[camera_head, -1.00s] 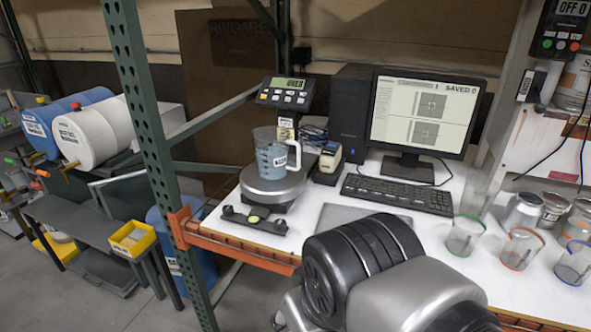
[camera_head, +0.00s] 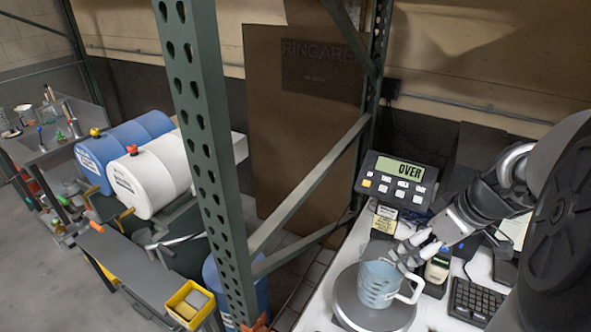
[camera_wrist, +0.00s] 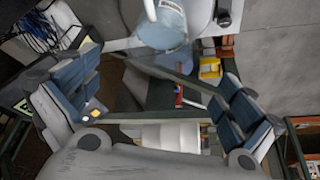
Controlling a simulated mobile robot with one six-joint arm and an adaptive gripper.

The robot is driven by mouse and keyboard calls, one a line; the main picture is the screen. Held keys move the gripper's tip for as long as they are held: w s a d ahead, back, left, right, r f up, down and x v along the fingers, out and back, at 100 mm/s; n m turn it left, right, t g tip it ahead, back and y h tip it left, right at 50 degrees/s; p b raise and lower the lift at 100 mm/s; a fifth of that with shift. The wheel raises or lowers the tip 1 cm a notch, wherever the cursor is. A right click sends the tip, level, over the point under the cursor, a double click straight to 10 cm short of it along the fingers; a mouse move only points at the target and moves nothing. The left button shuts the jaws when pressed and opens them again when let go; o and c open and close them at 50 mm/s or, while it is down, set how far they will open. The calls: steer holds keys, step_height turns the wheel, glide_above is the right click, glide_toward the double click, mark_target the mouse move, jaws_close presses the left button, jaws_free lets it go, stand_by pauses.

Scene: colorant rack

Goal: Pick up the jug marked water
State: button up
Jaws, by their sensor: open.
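A translucent pale-blue jug (camera_head: 377,287) with a white handle stands upright on the round scale plate (camera_head: 345,306) in the head view. No readable word shows on it from here. My gripper (camera_head: 408,252) is just above and behind the jug's rim, slightly right of it; whether it touches the rim is hard to tell. In the wrist view the jug (camera_wrist: 163,28) is at the top middle, cut off by the frame edge. The two fingers of my gripper (camera_wrist: 160,85) are spread wide, with nothing held between them.
The scale display (camera_head: 397,178) reads OVER. A small handheld device (camera_head: 437,268) stands close right of the jug, with a keyboard (camera_head: 475,300) beyond. A green perforated post (camera_head: 212,150) rises left of the bench. Blue (camera_head: 98,158) and white (camera_head: 128,186) drums lie further left.

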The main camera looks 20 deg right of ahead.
steer(key=b, duration=0.2)
glide_toward(380, 266)
steer(key=s+a, duration=0.2)
steer(key=a, duration=0.1)
steer(key=x, duration=0.5)
steer(key=shift+w+a+r, duration=0.15)
steer(key=shift+w+a, duration=0.1)
steer(key=shift+w, duration=0.15)
steer(key=c, duration=1.2)
steer(key=shift+c, duration=0.7)
steer(key=shift+r, duration=0.2)
